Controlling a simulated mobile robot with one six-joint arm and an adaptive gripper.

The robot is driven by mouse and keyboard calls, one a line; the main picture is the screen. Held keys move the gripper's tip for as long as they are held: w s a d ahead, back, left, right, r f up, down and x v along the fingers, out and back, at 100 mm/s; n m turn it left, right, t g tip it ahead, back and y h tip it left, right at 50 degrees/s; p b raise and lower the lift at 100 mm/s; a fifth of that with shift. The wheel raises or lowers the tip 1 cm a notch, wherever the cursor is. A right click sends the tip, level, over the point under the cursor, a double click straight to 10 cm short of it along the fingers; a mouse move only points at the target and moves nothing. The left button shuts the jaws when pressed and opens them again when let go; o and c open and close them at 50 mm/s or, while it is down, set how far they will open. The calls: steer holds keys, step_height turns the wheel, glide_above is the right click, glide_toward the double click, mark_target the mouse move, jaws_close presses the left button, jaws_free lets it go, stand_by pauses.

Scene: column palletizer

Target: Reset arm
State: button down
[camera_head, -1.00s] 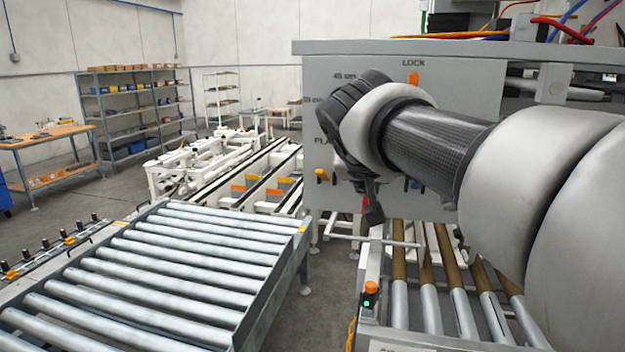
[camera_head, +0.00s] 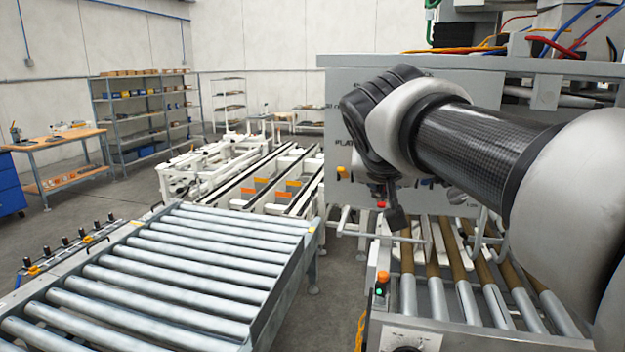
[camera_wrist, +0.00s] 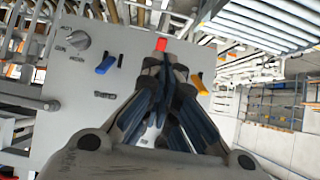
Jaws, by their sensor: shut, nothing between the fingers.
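My arm reaches in from the right in the head view, and my gripper (camera_head: 392,207) hangs down at its end, in front of the grey control panel (camera_head: 335,95). In the wrist view my gripper (camera_wrist: 172,75) is shut, its dark fingers together with nothing between them. The panel (camera_wrist: 75,115) fills the left and middle of the wrist view. It bears a grey rotary knob (camera_wrist: 76,40), a blue lever (camera_wrist: 106,64), a red piece (camera_wrist: 161,44) and an orange-yellow lever (camera_wrist: 199,84). My arm hides much of the panel in the head view.
A roller conveyor (camera_head: 170,270) lies at left front. A second conveyor with brown and grey rollers (camera_head: 440,290) lies below my arm, with a green-lit button post (camera_head: 381,288) at its corner. Shelves (camera_head: 140,110) and a workbench (camera_head: 60,145) stand behind. Floor shows between the conveyors.

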steer(key=s+f+n+g+y, duration=0.1)
steer(key=s+f+g, duration=0.1)
steer(key=s+f, duration=1)
steer(key=s+a+f+n+g+y, duration=0.1)
steer(key=s+f+n+g+y, duration=0.1)
steer(key=s+f, duration=1)
steer(key=s+g, duration=0.1)
steer(key=s, duration=0.5)
steer(key=shift+s, duration=0.15)
